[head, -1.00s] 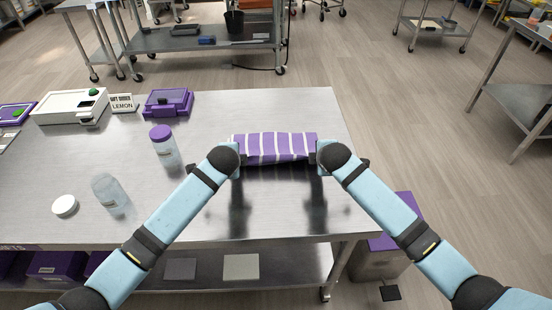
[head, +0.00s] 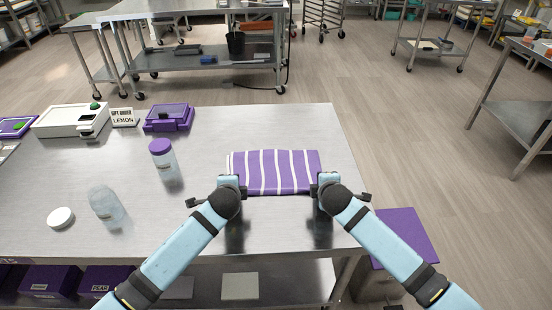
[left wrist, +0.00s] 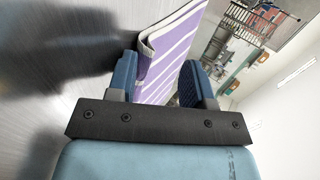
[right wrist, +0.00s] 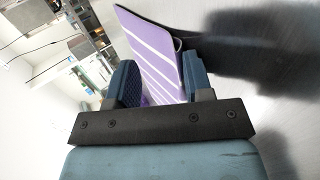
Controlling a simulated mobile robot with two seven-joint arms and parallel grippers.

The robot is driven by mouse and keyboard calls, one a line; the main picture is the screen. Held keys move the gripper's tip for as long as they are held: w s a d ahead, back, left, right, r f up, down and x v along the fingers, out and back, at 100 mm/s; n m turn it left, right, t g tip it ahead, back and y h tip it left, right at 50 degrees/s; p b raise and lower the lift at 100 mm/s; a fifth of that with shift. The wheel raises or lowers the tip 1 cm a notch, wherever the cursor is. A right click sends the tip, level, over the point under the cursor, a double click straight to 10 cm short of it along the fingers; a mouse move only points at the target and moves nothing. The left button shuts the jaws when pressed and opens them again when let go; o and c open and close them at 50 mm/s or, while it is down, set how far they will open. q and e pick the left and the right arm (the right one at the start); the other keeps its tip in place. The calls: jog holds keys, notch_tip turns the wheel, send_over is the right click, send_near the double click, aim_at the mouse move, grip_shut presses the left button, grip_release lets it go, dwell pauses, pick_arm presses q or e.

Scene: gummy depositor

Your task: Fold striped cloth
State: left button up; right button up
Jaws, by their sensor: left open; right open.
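The purple and white striped cloth (head: 273,172) lies folded and flat on the steel table, near its right end. My left gripper (head: 230,182) is at the cloth's near left corner, and my right gripper (head: 327,180) is at its near right corner. In the left wrist view the cloth's folded edge (left wrist: 165,55) shows between and beyond the open fingers (left wrist: 160,82). In the right wrist view the cloth (right wrist: 155,55) likewise shows between and beyond the open fingers (right wrist: 158,82). I cannot tell whether the fingers touch the cloth.
A jar with a purple lid (head: 163,158), an open clear jar (head: 106,204) and a white lid (head: 60,218) stand left of the cloth. A purple device (head: 168,117), a lemon sign (head: 123,118) and a white machine (head: 70,120) stand further back. The table is clear around the cloth.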

pick_arm(q)
jog(key=s+r, duration=0.6)
jog(key=r, duration=0.3)
pick_arm(e)
jog(key=s+r, duration=0.6)
jog(key=r, duration=0.3)
